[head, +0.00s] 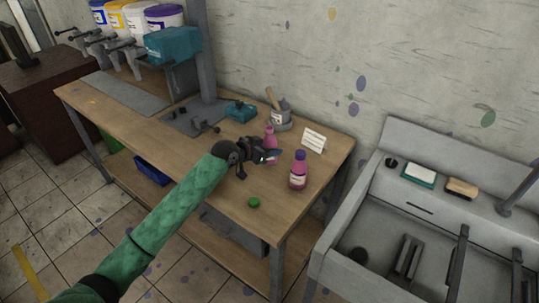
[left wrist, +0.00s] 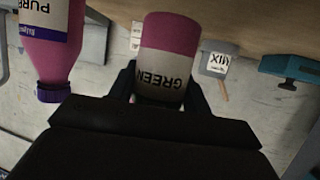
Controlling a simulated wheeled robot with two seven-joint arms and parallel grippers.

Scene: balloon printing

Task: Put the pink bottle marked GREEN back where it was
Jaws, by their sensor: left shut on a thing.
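The pink bottle marked GREEN (head: 270,133) stands on the workbench in the head view, partly hidden by my left gripper (head: 266,156). In the left wrist view this bottle (left wrist: 164,50) shows upside down with its GREEN label facing the camera, between the two fingers. My left gripper is shut on it. A second pink bottle with a purple cap (head: 298,170) stands to its right, and its label starting "PURP" shows in the left wrist view (left wrist: 45,25). A loose green cap (head: 254,202) lies near the bench's front edge. My right gripper is not in view.
The wooden workbench (head: 225,190) holds a grey mortar-like pot (head: 280,119) marked MIX, a white card (head: 314,140), a teal item (head: 239,110) and a teal press (head: 173,45). A sink (head: 400,235) stands to the right. Bench space left of the green cap is clear.

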